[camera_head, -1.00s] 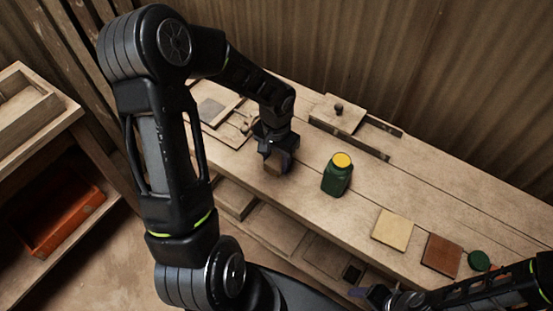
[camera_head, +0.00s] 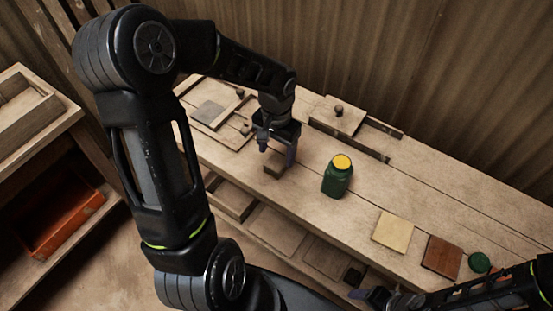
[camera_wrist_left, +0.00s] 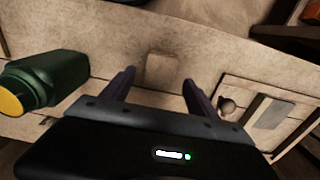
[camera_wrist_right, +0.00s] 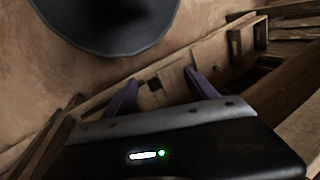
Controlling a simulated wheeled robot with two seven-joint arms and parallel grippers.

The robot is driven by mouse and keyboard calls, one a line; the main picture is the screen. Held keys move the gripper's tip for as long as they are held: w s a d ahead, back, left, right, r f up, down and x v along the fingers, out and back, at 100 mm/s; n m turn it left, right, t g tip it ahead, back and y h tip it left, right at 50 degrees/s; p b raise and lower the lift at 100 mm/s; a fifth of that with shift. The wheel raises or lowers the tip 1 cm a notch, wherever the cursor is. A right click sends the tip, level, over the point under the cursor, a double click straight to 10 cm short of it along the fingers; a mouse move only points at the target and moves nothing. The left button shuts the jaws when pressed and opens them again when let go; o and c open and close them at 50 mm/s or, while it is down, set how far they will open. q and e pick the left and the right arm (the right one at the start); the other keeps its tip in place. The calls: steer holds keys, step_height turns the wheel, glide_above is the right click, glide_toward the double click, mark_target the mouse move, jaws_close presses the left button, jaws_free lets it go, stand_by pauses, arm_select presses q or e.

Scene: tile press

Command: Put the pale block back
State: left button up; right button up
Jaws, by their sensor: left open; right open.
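A small pale wooden block (camera_head: 273,166) lies on the bench top, left of the green jar. It also shows in the left wrist view (camera_wrist_left: 162,68), beyond and between the open fingers. My left gripper (camera_head: 277,150) is open and empty just above the block, its fingers apart from it. The left wrist view shows both fingers (camera_wrist_left: 158,88) spread. My right gripper (camera_head: 372,296) is low at the front edge of the bench, partly cut off by my arm. The right wrist view shows its fingers (camera_wrist_right: 160,84) open with nothing between them.
A green jar with a yellow lid (camera_head: 338,176) stands right of the block. A pale yellow tile (camera_head: 393,231), a brown tile (camera_head: 442,256) and a green disc (camera_head: 479,262) lie further right. A wooden fixture with knobs (camera_head: 222,117) is at left. An orange bin (camera_head: 62,225) sits below.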

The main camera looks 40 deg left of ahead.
mark_target(276, 162)
arm_select(q)
step_height(276, 162, up, 7)
stand_by(0.3)
